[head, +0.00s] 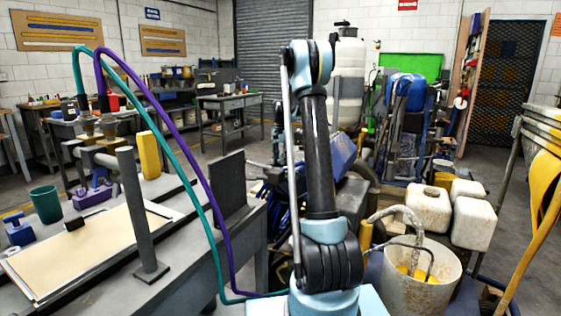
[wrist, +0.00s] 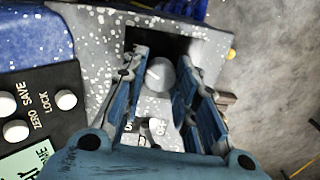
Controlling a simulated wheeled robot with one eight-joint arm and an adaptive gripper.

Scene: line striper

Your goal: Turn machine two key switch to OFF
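My gripper (wrist: 162,60) is open, with one blue finger on the left of the knob and one on the right. Gaps show between the fingers and the knob. No machine number is visible. In the head view my arm reaches forward and hides its own gripper and the switch.
Left of the gripper is a black keypad (wrist: 40,100) with white buttons marked ZERO, SAVE and LOCK, and a green display (wrist: 28,160). In the head view a grey workbench (head: 190,240) stands left; a dirty bucket (head: 420,275) and white jugs (head: 470,225) stand right.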

